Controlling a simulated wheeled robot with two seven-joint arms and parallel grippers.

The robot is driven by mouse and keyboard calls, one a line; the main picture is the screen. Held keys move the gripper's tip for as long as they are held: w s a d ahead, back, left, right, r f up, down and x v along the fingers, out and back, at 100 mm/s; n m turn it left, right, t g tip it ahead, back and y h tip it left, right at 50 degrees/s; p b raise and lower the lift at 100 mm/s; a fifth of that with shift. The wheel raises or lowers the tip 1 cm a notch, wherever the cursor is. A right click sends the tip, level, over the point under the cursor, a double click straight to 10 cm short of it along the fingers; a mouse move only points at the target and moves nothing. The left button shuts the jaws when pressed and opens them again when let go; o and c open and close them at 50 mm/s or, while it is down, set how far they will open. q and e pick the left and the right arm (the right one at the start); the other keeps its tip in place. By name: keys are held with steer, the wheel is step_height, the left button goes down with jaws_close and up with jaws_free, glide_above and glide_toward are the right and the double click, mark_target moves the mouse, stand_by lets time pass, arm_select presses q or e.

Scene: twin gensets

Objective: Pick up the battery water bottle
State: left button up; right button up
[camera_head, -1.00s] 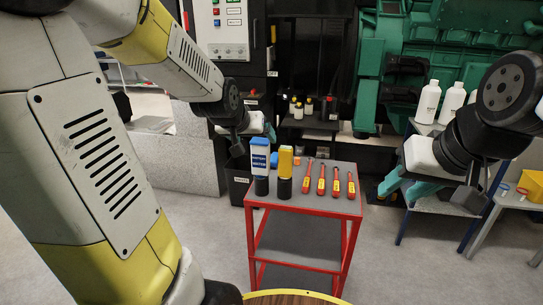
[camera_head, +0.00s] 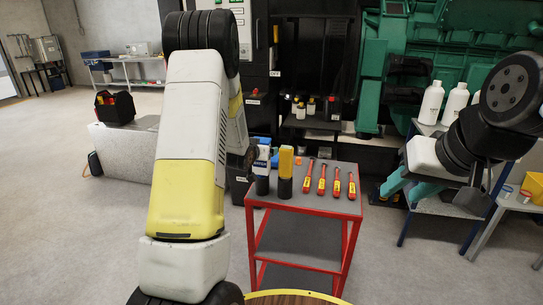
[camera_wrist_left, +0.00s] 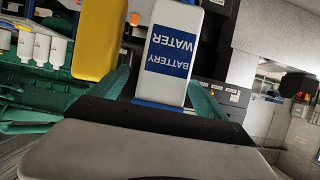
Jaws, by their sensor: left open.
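The battery water bottle (camera_head: 262,168), white with a blue label and a dark lower part, stands upright on the red cart's top at its left side. In the left wrist view the bottle (camera_wrist_left: 171,52) stands between the two teal fingers of my left gripper (camera_wrist_left: 161,84), with its label facing the camera. The fingers are open, one on each side of it; I cannot tell if either touches. In the head view my left arm hides most of this gripper. My right gripper (camera_head: 399,197) is open and empty, right of the cart.
A yellow bottle (camera_head: 286,163) with a dark lower part stands close right of the battery water bottle; it also shows in the left wrist view (camera_wrist_left: 98,38). Several red-handled tools (camera_head: 322,180) lie on the red cart (camera_head: 290,203). White bottles (camera_head: 431,103) stand at right before the green engine.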

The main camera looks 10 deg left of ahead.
arm_select(q)
steer(key=x, duration=0.4)
steer(key=shift+w+a+f, duration=0.15)
steer(key=shift+f, duration=0.15)
steer(key=shift+c, duration=0.3)
steer(key=shift+r, duration=0.1)
steer(key=c, duration=1.6)
step_height(320, 180, up, 12)
